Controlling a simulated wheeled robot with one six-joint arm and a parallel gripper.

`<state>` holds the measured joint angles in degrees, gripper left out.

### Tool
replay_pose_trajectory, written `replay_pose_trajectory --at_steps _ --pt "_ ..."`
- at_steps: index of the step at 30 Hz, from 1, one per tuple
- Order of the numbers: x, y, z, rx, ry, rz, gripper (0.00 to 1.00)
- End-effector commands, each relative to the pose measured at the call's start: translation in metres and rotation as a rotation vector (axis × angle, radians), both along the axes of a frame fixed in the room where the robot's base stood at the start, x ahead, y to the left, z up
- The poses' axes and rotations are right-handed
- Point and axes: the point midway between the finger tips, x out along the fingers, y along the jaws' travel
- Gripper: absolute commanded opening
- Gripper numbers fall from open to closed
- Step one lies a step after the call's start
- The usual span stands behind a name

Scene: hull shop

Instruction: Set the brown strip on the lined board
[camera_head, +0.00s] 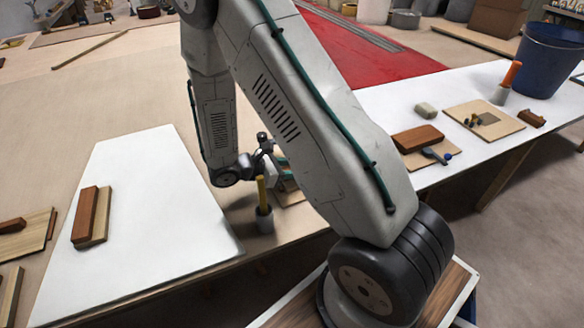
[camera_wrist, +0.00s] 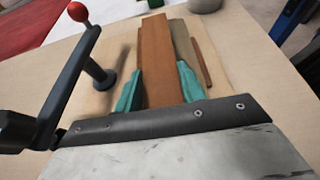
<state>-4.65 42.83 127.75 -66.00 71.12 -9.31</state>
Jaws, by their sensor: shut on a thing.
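My gripper (camera_wrist: 155,85) has its teal fingers on both sides of a long brown strip (camera_wrist: 156,55) in the wrist view and is shut on it. A greyish-tan piece (camera_wrist: 185,50) and a thinner brown piece (camera_wrist: 201,65) lie close along the strip's right side. In the head view my gripper (camera_head: 275,168) is low over the work table, partly hidden by my arm. A pale board (camera_head: 290,196) shows beside it. Lines cannot be made out on it, so I cannot tell whether it is the lined board. The held strip is hidden in the head view.
A grey cup with a yellow handle (camera_head: 264,215) stands near my gripper. A lever with a red knob (camera_wrist: 78,12) rises at left in the wrist view. A reddish-brown block (camera_head: 84,214) lies on the left white sheet (camera_head: 150,200). A blue bucket (camera_head: 548,60) stands far right.

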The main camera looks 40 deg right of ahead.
Motion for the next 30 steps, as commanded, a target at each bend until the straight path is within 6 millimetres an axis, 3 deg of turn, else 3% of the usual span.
replay_pose_trajectory --at_steps 1,3,14,30 --pt "0.000 0.000 -0.001 0.000 0.000 0.000 0.48" --pt "0.000 0.000 0.000 0.000 0.000 0.000 0.61" --pt "0.001 0.003 0.004 0.000 -0.002 0.001 0.61" --pt "0.027 0.093 0.042 0.000 -0.003 0.003 0.61"
